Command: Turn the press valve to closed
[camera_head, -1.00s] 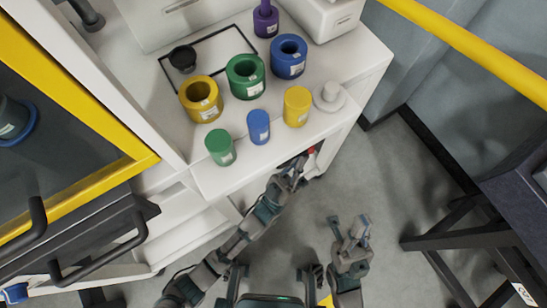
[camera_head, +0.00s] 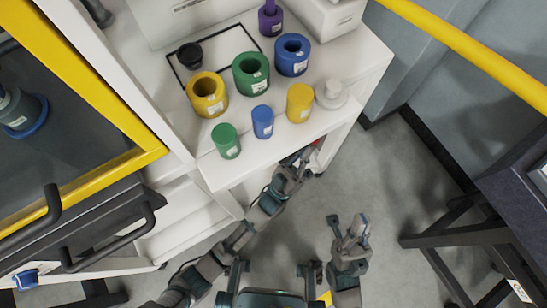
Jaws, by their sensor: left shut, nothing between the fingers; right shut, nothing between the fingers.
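My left gripper (camera_head: 303,160) is shut with nothing in it, at the front of the white bench, just below the tabletop edge. A small red part (camera_head: 316,143) shows just beyond its fingertips in the bench's opening. It may be the press valve's handle, but it is mostly hidden by the gripper and the bench edge. I cannot tell whether the gripper touches it, or how the valve is set. My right gripper (camera_head: 350,230) is shut and empty, held above the grey floor to the right of the bench.
The white bench (camera_head: 235,172) carries green, blue and yellow cylinders and rings, including a yellow ring (camera_head: 207,107). A yellow-framed cabinet (camera_head: 110,113) with dark handles stands left. A dark-legged table (camera_head: 450,237) stands right. The floor between is clear.

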